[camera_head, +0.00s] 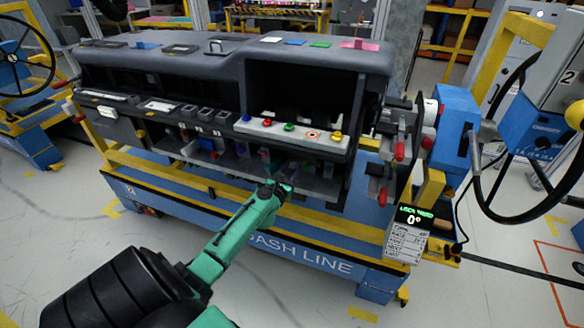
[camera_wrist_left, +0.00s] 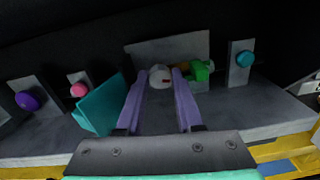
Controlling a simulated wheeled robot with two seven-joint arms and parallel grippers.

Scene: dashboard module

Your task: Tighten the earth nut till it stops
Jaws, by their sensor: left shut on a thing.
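My left gripper (camera_head: 280,186) reaches from the front into the open space under the dashboard module (camera_head: 225,75). In the left wrist view its two purple fingers (camera_wrist_left: 160,80) are shut on a pale round nut with a small reddish mark, which looks like the earth nut (camera_wrist_left: 160,74). The nut sits in front of a grey plate (camera_wrist_left: 188,44). A green and yellow piece (camera_wrist_left: 202,70) lies just right of the fingers, perhaps the earth lead. In the head view the nut is too small to make out. My right gripper is not in view.
A teal block (camera_wrist_left: 100,108) stands close left of the fingers. Purple (camera_wrist_left: 28,101), pink (camera_wrist_left: 78,90) and teal (camera_wrist_left: 245,58) knobs sit on grey brackets nearby. The module's lower shelf edge is in front. A display (camera_head: 414,217) on the stand reads 0°.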

